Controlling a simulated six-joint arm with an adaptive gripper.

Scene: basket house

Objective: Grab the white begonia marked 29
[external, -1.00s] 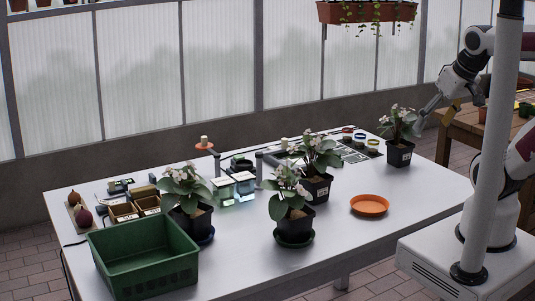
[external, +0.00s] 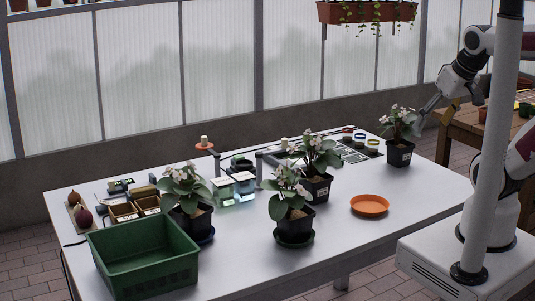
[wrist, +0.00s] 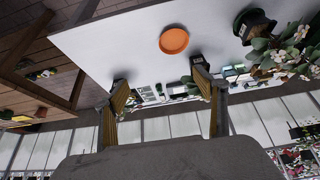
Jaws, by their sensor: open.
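Several potted begonias with pale flowers stand on the white table in black pots with small labels. One (external: 401,150) is at the far right, one (external: 317,185) in the middle, one (external: 291,219) at the front centre and one (external: 189,216) at the left. I cannot read the number on any label, so I cannot tell which is 29. My gripper (external: 423,112) appears beside the right-hand plant's foliage in the external view. In the wrist view my gripper (wrist: 158,76) is open, with nothing held between its fingers. A flowering plant (wrist: 290,50) shows right of the fingers there.
An orange saucer (external: 369,204) lies on the table and shows in the wrist view (wrist: 174,40). A green crate (external: 145,265) stands at the front left. Small trays, jars and tools fill the table's back. The right front of the table (external: 425,195) is clear.

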